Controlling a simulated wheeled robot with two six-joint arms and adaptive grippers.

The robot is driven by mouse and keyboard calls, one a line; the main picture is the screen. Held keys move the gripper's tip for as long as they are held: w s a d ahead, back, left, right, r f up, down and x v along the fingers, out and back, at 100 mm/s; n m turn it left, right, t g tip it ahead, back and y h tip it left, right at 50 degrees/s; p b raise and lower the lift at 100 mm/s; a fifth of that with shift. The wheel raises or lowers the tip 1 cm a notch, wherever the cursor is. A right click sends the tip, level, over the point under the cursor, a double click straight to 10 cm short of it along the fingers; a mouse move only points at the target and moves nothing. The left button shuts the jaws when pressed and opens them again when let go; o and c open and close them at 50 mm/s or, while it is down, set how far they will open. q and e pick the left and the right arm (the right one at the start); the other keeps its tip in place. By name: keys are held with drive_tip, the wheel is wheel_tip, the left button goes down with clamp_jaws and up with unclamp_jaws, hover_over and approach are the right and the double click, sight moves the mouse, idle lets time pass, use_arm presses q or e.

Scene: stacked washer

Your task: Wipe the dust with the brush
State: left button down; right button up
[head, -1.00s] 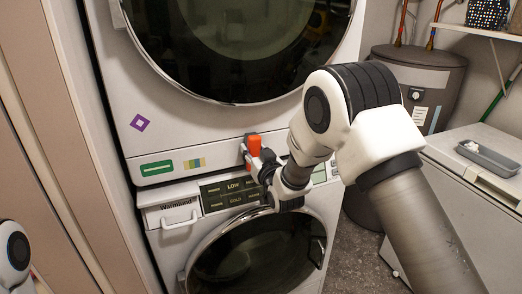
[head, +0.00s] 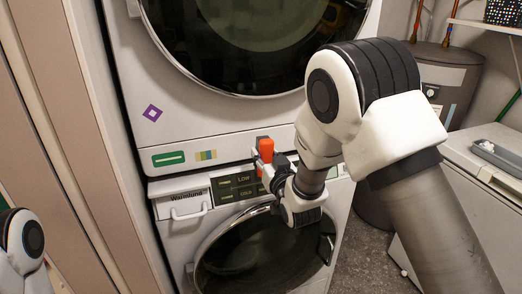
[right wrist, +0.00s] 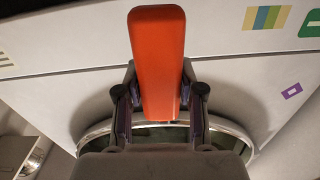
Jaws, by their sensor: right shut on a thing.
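The brush shows only as an orange handle (head: 266,151), held upright in front of the seam between the two stacked machines. In the right wrist view the orange handle (right wrist: 157,60) fills the space between the fingers. My right gripper (head: 270,170) is shut on it. The brush's bristles are hidden, and I cannot tell whether it touches a machine. I cannot make out any dust. My left gripper is out of view; only part of my left arm shows at the lower left.
The upper machine (head: 180,100) sits on the lower washer, which has a round dark door (head: 255,262), a drawer handle (head: 188,212) and a control panel (head: 238,188). A wall panel stands close on the left. A white chest (head: 465,220) and grey tank (head: 455,72) stand right.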

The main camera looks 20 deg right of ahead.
drive_tip(key=shift+s, duration=0.2)
drive_tip(key=shift+s+b, duration=0.35)
drive_tip(key=shift+s, duration=1.2)
drive_tip(key=shift+f, duration=0.15)
